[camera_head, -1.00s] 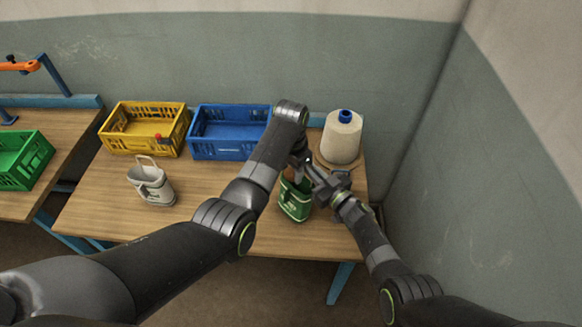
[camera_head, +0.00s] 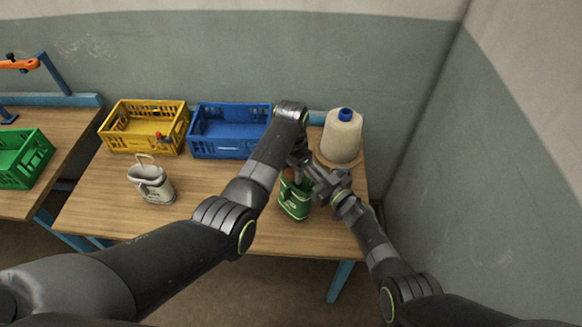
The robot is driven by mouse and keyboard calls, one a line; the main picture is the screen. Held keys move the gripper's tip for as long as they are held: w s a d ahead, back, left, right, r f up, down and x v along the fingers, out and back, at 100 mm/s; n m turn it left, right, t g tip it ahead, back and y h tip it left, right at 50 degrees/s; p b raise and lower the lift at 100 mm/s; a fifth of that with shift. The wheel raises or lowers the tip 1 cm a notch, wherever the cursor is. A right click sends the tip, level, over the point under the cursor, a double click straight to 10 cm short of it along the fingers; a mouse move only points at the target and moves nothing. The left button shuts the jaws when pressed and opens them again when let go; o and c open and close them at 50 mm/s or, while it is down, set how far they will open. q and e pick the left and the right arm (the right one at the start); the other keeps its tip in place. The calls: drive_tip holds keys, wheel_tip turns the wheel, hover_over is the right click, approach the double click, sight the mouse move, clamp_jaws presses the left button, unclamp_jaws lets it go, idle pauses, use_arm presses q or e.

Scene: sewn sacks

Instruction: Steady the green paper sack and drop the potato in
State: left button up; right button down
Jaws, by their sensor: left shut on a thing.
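The green paper sack (camera_head: 295,206) stands upright near the front edge of the wooden table, its mouth partly hidden by my grippers. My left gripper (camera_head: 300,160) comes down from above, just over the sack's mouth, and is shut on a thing. A small brown patch at the mouth looks like the potato (camera_head: 288,177), though it is mostly hidden. My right gripper (camera_head: 325,182) is at the sack's upper right side, at or very near its rim. Its fingers are too hidden to tell whether they are open or shut.
A pale sack with a handle (camera_head: 152,185) stands to the left on the table. A yellow crate (camera_head: 125,143) and a blue crate (camera_head: 220,148) stand at the back. A large thread cone (camera_head: 341,138) stands at the back right, close behind my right gripper. A wall bounds the right side.

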sight(291, 177)
use_arm(q)
drive_tip(key=shift+f, duration=1.7)
drive_tip(key=shift+s+f, duration=0.15)
drive_tip(key=shift+f, duration=0.1)
use_arm(e)
drive_tip(key=shift+s, duration=0.1)
use_arm(q)
drive_tip(key=shift+f, duration=0.1)
use_arm(e)
drive_tip(key=shift+r, duration=0.1)
use_arm(q)
drive_tip(key=o, duration=0.9)
use_arm(e)
drive_tip(key=shift+d, duration=0.1)
use_arm(q)
drive_tip(key=shift+r, duration=0.4)
use_arm(e)
drive_tip(key=shift+f, duration=0.2)
use_arm(q)
wheel_tip(291, 177, up, 11)
drive_tip(key=shift+r, duration=0.15)
use_arm(e)
drive_tip(key=shift+f, duration=0.1)
